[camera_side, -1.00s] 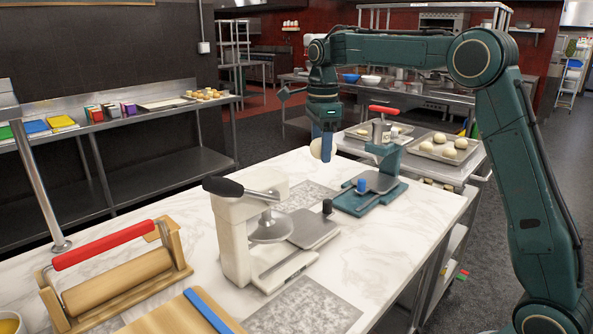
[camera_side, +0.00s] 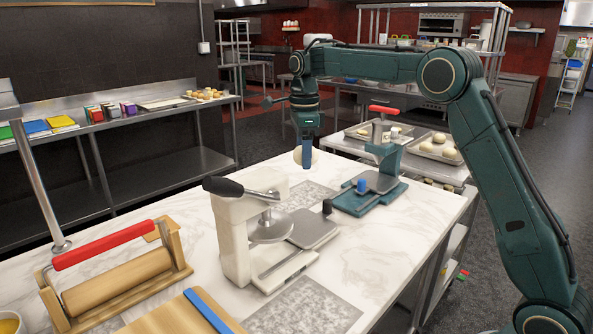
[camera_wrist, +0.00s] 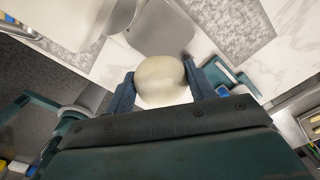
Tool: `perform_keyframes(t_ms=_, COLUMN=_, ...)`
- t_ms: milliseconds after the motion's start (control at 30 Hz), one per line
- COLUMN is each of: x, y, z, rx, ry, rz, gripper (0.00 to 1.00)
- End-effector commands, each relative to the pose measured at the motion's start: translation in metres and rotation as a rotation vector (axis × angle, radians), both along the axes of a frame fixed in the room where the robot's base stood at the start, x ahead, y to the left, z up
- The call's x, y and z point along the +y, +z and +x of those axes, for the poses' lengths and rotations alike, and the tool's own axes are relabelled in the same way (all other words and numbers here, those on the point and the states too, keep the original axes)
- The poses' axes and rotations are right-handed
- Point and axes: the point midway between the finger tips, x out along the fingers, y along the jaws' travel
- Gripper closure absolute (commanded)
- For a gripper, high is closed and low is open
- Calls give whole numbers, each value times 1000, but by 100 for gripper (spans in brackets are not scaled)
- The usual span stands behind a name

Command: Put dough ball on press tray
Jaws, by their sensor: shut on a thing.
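A pale dough ball (camera_wrist: 160,78) is held between the two blue fingers of my gripper (camera_wrist: 162,88) in the wrist view. In the side view my gripper (camera_side: 306,156) hangs above the far part of the marble table, with the dough ball (camera_side: 315,156) partly hidden behind a finger. A white press (camera_side: 236,232) with a black handle stands nearer the camera, with a grey flat tray (camera_side: 316,228) beside its round plate. A teal press (camera_side: 376,188) with a red handle stands to the right of my gripper and has its own grey plate.
A wooden roller frame with a red handle (camera_side: 110,246) and a wooden board with a blue edge (camera_side: 190,312) lie at the near left. Trays of dough balls (camera_side: 436,149) stand on a cart behind. Speckled mats (camera_side: 305,310) lie on the marble.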

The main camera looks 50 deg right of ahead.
Motion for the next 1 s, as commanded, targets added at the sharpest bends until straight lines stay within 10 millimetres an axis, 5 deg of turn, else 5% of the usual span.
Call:
perform_keyframes(t_ms=600, x=0, y=-114, z=-1, rx=2, ry=0, rz=0, gripper=71)
perform_keyframes(t_ms=1000, x=0, y=-132, z=0, rx=0, ry=0, rz=0, gripper=71)
